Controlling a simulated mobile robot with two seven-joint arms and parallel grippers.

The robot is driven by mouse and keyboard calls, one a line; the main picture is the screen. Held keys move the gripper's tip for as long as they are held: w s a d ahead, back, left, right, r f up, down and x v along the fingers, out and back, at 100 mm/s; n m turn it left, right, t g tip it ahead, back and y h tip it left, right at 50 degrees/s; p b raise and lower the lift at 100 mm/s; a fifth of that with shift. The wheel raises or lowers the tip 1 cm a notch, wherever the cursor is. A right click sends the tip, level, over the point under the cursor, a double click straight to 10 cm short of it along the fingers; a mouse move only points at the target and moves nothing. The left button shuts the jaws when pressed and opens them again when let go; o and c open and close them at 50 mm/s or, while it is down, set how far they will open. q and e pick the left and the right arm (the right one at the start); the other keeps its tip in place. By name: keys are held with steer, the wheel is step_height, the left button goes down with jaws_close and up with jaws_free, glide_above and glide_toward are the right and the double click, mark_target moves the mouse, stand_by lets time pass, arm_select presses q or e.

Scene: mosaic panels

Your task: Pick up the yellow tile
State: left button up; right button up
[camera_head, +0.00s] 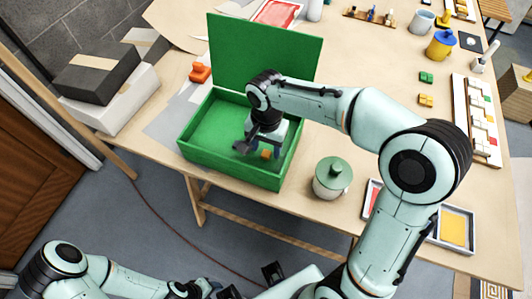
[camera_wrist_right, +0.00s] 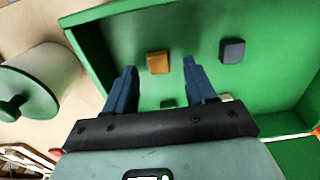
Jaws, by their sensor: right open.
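An amber-yellow tile (camera_head: 266,154) lies on the floor of the open green box (camera_head: 228,171), near its front right. In the right wrist view the tile (camera_wrist_right: 157,62) shows between and just beyond the two blue fingers. My right gripper (camera_head: 262,145) reaches down into the box, open and empty, with its fingers on either side of the tile's line. It also shows in the wrist view (camera_wrist_right: 159,78). A dark grey tile (camera_wrist_right: 232,50) lies apart, to the right there. My left gripper (camera_head: 250,283) is low in the head view, with its dark fingers apart and nothing between them.
The box's green lid (camera_head: 265,52) stands open behind. A lidded jar (camera_head: 333,178) stands right of the box. Trays with a yellow sheet (camera_head: 453,229) lie further right. Box walls surround the right gripper.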

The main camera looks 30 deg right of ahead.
steer(key=shift+f, duration=0.6)
jaws_close()
steer(key=shift+r, duration=0.1)
